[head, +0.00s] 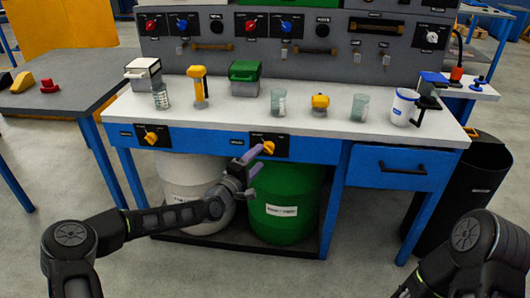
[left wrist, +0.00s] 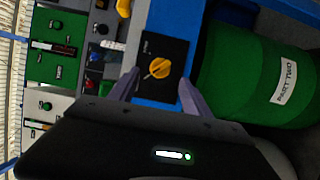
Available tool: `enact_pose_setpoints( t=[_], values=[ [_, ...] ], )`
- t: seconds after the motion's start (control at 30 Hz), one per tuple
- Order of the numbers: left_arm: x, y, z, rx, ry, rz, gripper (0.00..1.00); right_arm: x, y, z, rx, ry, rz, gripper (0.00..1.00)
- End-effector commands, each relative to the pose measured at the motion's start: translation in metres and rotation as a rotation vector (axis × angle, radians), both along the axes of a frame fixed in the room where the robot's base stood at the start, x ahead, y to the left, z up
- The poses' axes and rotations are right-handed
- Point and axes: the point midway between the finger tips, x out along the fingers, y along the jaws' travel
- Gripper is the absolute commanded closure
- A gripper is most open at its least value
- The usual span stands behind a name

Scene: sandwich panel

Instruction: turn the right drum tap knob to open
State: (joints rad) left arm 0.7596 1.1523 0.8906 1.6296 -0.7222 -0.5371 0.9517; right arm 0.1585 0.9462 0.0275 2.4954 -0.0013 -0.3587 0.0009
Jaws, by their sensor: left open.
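The right drum tap knob (head: 268,147) is yellow and sits on a black plate (head: 281,146) on the blue front of the bench, above the green drum (head: 287,205). My left gripper (head: 257,157) is open just in front of the knob. In the left wrist view the knob (left wrist: 159,68) shows between the two open fingers (left wrist: 160,78), with a gap on each side and no clear contact. Its pointer lies slanted there. The left drum tap knob (head: 151,138) is also yellow, above the white drum (head: 190,184). My right gripper is out of view.
The white bench top (head: 335,127) above bears a yellow tool (head: 199,88), glass beakers (head: 279,103) and a white tub (head: 403,108). A drawer (head: 390,168) is at the right, with a dark bin (head: 472,185) beside the bench. Floor in front is clear.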

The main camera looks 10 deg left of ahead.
Motion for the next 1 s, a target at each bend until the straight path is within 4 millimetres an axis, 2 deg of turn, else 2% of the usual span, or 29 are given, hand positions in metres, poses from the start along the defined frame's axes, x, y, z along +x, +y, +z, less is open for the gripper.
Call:
enact_pose_setpoints(
  t=[0.1,0.3,0.67,1.0],
  values=[
    [0.018,-0.009,-0.001,0.000,-0.001,-0.001,0.43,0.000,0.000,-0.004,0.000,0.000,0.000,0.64],
    [0.042,-0.019,-0.001,-0.001,0.000,-0.002,0.43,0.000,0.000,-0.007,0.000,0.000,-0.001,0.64],
    [0.049,-0.021,0.000,0.000,0.000,-0.001,0.43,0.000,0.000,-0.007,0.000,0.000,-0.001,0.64],
    [0.049,-0.020,0.000,0.000,0.001,-0.001,0.69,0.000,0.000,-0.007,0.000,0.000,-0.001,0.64]
  ],
)
